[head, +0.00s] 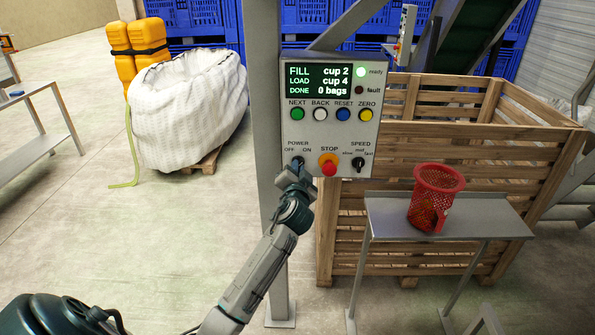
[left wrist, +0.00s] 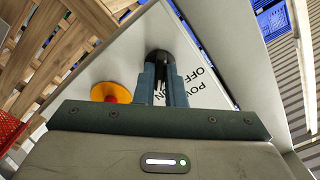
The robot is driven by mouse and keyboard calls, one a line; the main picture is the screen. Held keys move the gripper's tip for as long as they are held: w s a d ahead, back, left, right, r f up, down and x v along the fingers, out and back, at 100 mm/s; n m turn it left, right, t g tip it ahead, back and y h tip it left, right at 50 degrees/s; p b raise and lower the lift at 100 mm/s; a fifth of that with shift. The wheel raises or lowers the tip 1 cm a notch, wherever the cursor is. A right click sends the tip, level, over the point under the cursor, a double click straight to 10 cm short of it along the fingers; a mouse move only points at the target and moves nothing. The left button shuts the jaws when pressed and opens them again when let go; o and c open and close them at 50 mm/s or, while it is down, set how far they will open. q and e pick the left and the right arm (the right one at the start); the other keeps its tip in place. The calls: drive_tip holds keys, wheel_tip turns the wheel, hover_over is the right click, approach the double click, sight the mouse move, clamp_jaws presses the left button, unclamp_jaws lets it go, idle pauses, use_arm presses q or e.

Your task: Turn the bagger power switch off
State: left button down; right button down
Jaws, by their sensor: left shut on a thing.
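The control panel (head: 327,105) is a light grey box on a post. Its black power switch (head: 297,161) sits at the lower left under the words POWER, OFF and ON. My left gripper (head: 298,167) is at this switch, partly covering it. In the left wrist view the two fingers (left wrist: 164,85) are shut on the black power switch knob (left wrist: 159,56). The OFF and ON lettering shows beside the fingers, upside down. Which way the knob points cannot be told. My right gripper is not in view.
The red stop button (head: 328,168) on its yellow base is just right of the switch, with the speed knob (head: 358,164) beyond. A red basket (head: 437,195) stands on a small metal table (head: 490,225). A wooden crate (head: 470,158) is behind.

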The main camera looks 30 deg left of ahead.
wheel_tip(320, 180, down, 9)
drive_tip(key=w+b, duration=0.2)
drive_tip(key=b, duration=0.7)
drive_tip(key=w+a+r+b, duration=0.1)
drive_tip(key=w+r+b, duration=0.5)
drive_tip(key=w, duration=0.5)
use_arm(q)
drive_tip(key=shift+n+b, duration=1.45)
drive_tip(key=shift+n, duration=7.45)
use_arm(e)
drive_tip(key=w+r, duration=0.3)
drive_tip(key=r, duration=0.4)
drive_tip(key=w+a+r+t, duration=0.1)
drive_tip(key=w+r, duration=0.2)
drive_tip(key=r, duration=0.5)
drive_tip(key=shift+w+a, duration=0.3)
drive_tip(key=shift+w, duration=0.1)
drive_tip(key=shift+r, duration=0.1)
use_arm(q)
drive_tip(key=c, duration=1.5)
unclamp_jaws()
drive_tip(key=shift+s+d, duration=0.1)
